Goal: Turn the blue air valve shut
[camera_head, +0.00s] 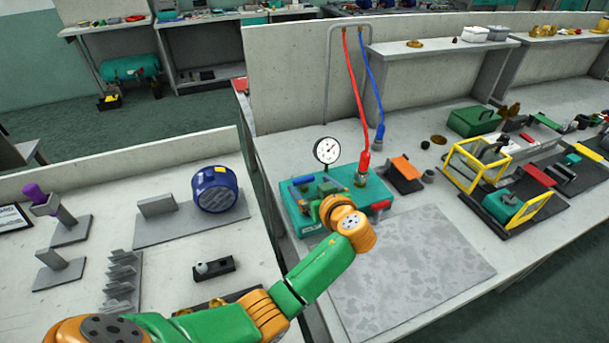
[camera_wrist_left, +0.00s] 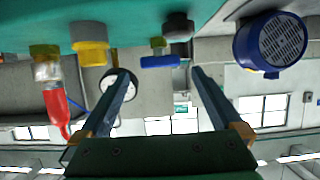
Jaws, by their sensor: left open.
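The teal pump unit (camera_head: 345,192) sits on the right bench, and its teal body (camera_wrist_left: 110,25) fills the top of the upside-down left wrist view. The blue air valve handle (camera_wrist_left: 160,62) sits crosswise on a short brass stem. My left gripper (camera_wrist_left: 158,72) is open, with one finger on each side of the handle in the picture. I see no contact, and the depth between them is unclear. In the head view my left gripper (camera_head: 312,188) is over the unit's left part, partly hidden by my wrist. My right gripper is not in view.
A red hose (camera_head: 356,100) plugs into the unit beside a round gauge (camera_head: 327,151). A blue hose (camera_head: 373,90) hangs behind. A blue motor (camera_head: 217,188) stands on the left bench. A grey mat (camera_head: 410,270) in front of the unit is bare.

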